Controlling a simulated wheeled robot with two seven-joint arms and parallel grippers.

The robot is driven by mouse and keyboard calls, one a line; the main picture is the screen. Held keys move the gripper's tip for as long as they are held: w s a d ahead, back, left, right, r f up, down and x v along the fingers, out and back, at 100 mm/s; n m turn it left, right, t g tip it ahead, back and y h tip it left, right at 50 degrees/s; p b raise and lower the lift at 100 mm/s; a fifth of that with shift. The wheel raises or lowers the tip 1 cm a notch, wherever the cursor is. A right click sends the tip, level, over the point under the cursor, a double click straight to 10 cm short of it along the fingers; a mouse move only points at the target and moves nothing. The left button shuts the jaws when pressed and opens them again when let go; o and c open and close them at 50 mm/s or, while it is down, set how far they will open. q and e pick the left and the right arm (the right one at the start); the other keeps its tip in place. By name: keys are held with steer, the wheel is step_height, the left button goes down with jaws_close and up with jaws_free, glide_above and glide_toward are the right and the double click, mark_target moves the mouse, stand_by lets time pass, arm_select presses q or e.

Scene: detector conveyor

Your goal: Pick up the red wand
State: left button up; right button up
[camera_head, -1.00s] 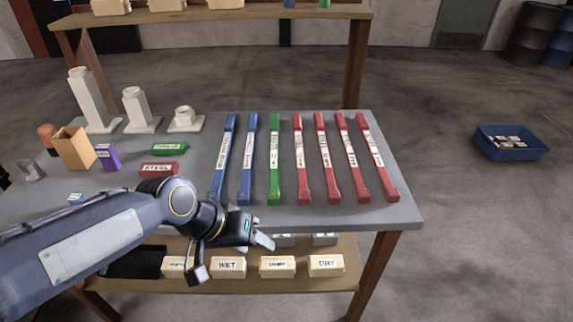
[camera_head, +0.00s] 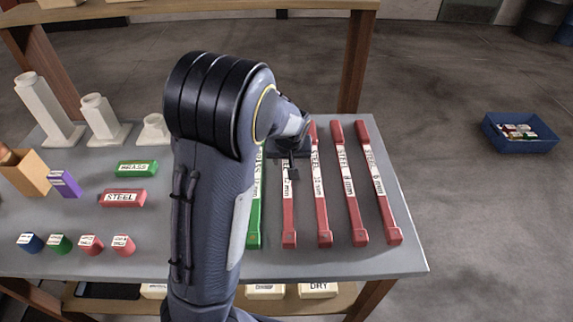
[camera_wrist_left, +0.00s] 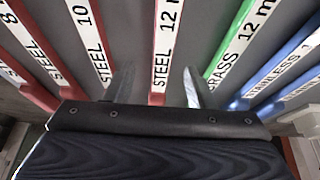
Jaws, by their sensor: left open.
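Several red wands lie side by side on the grey table (camera_head: 150,262), pointing away from me. The leftmost red wand (camera_head: 289,225) is partly covered by my left gripper (camera_head: 291,166), which is open above it. In the left wrist view, this red wand (camera_wrist_left: 166,55), labelled STEEL 12 m, runs between the two open fingers (camera_wrist_left: 157,90). I cannot tell whether they touch it. The other red wands (camera_head: 353,210) lie to its right in the head view. A green wand (camera_head: 255,215) lies close on its left, partly behind my arm. My right gripper is out of view.
Blue wands (camera_wrist_left: 285,75) lie beyond the green one, hidden by my arm in the head view. Red and green blocks (camera_head: 137,168), small coloured pieces (camera_head: 91,243) and pale stands (camera_head: 48,110) occupy the table's left. A blue bin (camera_head: 520,146) stands on the floor at right.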

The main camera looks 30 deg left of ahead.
mark_target(286, 167)
arm_select(q)
steer(key=x, duration=0.4)
steer(key=shift+s+a+f, duration=0.1)
steer(key=shift+s, duration=0.1)
jaws_close()
